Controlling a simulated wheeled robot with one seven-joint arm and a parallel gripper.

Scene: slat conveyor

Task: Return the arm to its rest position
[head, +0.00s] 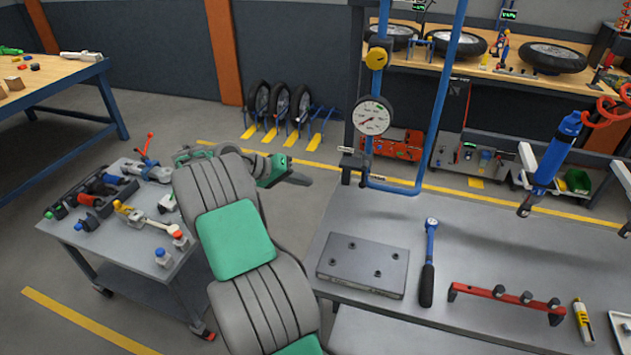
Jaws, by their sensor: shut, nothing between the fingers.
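My arm (236,242), grey with green panels, rises from the bottom middle of the head view and bends over at its top near the tool cart. My gripper (301,180) is small in this view, at the end of the green wrist, pointing right. It is shut and empty, in front of the open floor between the cart and the grey workbench. Part of the wrist is hidden behind the arm.
A tool cart (95,238) with several tools stands left of my arm. The grey workbench (470,215) at right holds a metal plate (362,264), a ratchet (428,265) and a red rail (506,300). A dial gauge (372,116) hangs from a blue frame. A blue tool (556,150) hangs at right.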

